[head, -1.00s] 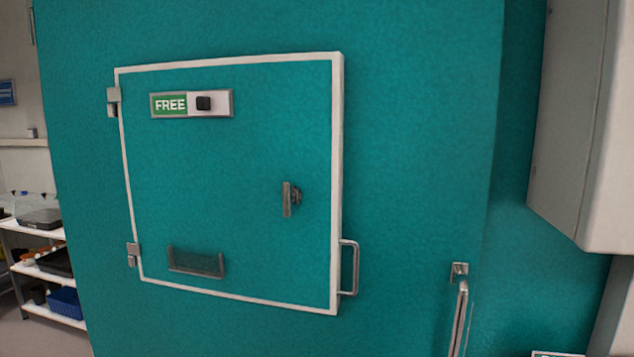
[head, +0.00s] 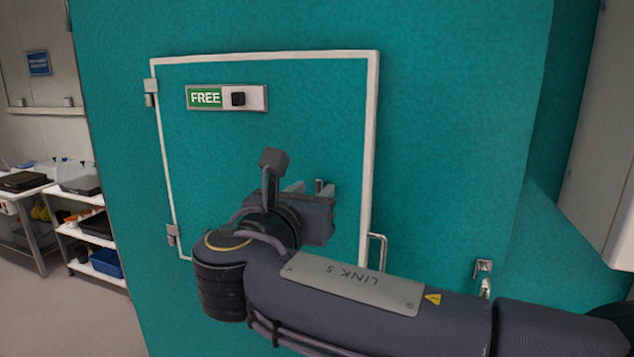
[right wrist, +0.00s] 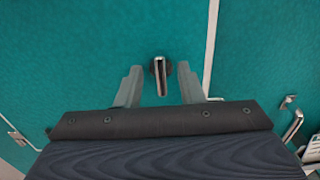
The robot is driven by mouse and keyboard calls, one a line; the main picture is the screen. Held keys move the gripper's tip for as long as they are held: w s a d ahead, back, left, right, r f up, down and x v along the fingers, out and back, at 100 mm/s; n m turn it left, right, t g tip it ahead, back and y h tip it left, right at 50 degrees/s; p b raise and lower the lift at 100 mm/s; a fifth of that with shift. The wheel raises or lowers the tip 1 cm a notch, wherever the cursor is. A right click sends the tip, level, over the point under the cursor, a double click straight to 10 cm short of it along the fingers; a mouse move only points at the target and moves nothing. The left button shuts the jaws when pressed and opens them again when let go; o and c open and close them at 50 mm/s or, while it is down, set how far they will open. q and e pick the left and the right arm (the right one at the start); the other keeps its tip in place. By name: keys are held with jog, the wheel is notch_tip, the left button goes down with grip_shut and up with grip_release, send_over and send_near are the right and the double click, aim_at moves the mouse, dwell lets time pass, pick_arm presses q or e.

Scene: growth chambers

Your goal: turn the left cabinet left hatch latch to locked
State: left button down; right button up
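The left hatch (head: 205,150) is a teal panel in a white frame, flat against the teal cabinet. In the right wrist view the latch (right wrist: 160,77) stands between the two fingers of my right gripper (right wrist: 158,84), with clear gaps on both sides. The fingers are open and appear not to touch it. My right forearm hides the lower part of the hatch. My left gripper is not in view.
A sign reading FREE with a black slider (head: 238,99) sits high on the hatch. A D-shaped handle (head: 377,250) is right of the frame. A grey box (head: 600,150) juts out at the right. Shelves with trays (head: 90,225) stand at the left.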

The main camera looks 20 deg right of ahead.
aim_at(318, 186)
jog(key=shift+x, duration=1.55)
grip_shut()
